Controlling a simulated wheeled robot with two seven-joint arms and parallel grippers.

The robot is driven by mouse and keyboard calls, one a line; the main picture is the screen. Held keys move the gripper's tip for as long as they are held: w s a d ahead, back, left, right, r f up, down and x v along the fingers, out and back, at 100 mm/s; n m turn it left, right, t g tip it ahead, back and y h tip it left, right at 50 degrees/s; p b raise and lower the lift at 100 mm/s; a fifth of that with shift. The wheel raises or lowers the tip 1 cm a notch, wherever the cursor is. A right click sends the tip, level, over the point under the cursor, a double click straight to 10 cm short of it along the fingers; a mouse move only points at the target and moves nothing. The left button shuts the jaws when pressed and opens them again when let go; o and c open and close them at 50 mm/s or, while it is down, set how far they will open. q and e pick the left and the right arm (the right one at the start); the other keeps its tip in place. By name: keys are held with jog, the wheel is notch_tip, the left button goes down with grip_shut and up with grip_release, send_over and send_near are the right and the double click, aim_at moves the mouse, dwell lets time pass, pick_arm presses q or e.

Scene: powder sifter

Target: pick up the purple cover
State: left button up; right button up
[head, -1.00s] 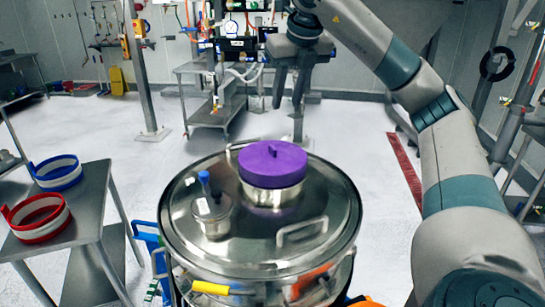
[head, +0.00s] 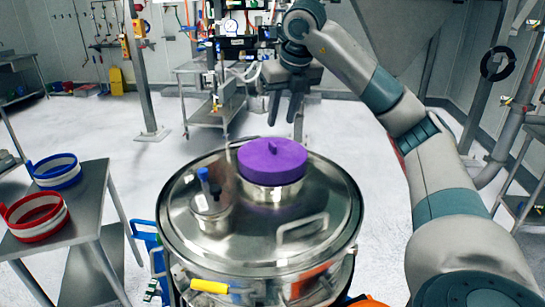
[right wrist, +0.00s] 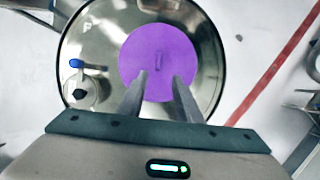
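The purple cover (head: 272,158) is a round disc with a small raised grip on top. It sits on the metal neck of the large steel sifter lid (head: 250,240). In the right wrist view the purple cover (right wrist: 158,60) lies ahead of my fingertips, with its raised grip between their lines. My right gripper (head: 283,118) is above and behind the cover in the head view, fingers pointing down, apart and empty. The right gripper (right wrist: 158,82) also shows open in the wrist view, not touching the cover. My left gripper is not in view.
A smaller capped port with a blue handle (head: 203,175) stands on the lid left of the cover. Metal handles (head: 303,230) rise from the lid.

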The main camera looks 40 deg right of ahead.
aim_at(273, 144)
jog(key=p+x, duration=0.1)
jog(key=x, duration=0.2)
jog(key=shift+w+f, duration=0.15)
jog(key=shift+f, duration=0.15)
jog(key=shift+w+d+f+p, duration=0.1)
jog(key=shift+w+f+p, duration=0.2)
jog(key=shift+f, duration=0.3)
jog(key=shift+w+f+p, duration=0.25)
jog(key=shift+f+p, duration=0.25)
jog(key=shift+p, duration=0.2)
jog(key=p+x, duration=0.1)
jog(key=x, duration=0.2)
jog(key=shift+w+r+p, duration=0.1)
jog(key=shift+w+p, duration=0.1)
jog(key=shift+p, duration=0.15)
jog(key=shift+w+d+f, duration=0.1)
jog(key=shift+w+f, duration=0.05)
jog(key=shift+f, duration=0.4)
